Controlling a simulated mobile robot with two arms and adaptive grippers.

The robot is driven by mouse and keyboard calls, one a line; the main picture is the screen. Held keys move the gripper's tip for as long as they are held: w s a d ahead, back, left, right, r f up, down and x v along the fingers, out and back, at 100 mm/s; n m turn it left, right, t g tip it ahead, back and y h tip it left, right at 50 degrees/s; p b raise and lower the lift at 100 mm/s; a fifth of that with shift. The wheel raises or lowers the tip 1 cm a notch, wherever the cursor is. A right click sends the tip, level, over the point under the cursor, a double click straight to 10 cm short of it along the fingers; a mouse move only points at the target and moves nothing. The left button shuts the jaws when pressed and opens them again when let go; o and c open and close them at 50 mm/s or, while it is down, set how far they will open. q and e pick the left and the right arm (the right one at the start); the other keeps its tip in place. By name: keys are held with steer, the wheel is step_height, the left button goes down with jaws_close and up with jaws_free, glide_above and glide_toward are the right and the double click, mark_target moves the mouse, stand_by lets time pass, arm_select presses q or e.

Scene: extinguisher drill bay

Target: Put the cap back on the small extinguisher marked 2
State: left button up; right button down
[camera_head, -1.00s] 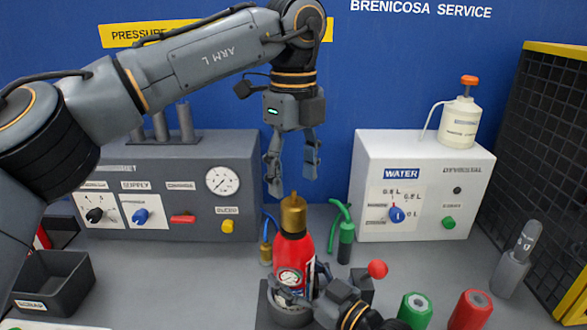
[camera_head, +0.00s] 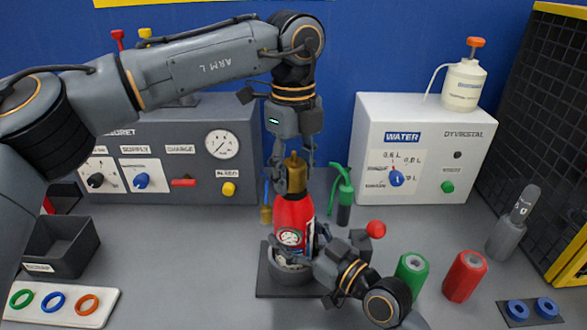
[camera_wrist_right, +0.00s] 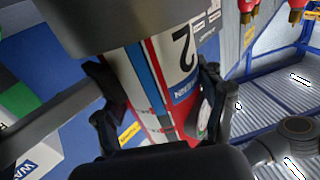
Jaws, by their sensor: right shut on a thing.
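The small red extinguisher (camera_head: 293,213) stands upright in a dark round holder (camera_head: 263,285). The right wrist view shows its label with a 2 (camera_wrist_right: 182,55). A brass cap (camera_head: 295,172) sits at its top; whether it is seated cannot be told. My left gripper (camera_head: 293,178) points down with its fingers around the cap, partly hidden; whether they grip it is unclear. My right gripper (camera_head: 297,252) is shut on the extinguisher's body from the front right, and its fingers flank the body in the right wrist view (camera_wrist_right: 160,105).
A grey gauge panel (camera_head: 245,150) and a white water dispenser (camera_head: 430,120) stand behind. Green (camera_head: 411,277) and red (camera_head: 465,277) cylinders stand at right. A scrap bin (camera_head: 60,250) and a white tray with rings (camera_head: 105,308) are at left.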

arm_select(q)
steer(key=c, duration=0.7)
steer(key=m, duration=0.8)
steer(key=shift+m, duration=0.4)
steer(key=m, duration=0.6)
steer(key=shift+m, duration=0.3)
steer(key=m, duration=0.6)
steer(key=shift+m, duration=0.3)
steer(key=m, duration=0.4)
steer(key=shift+m, duration=0.3)
steer(key=m, duration=0.4)
steer(key=o, duration=1.4)
steer(key=shift+f, duration=0.1)
steer(key=shift+c, duration=0.2)
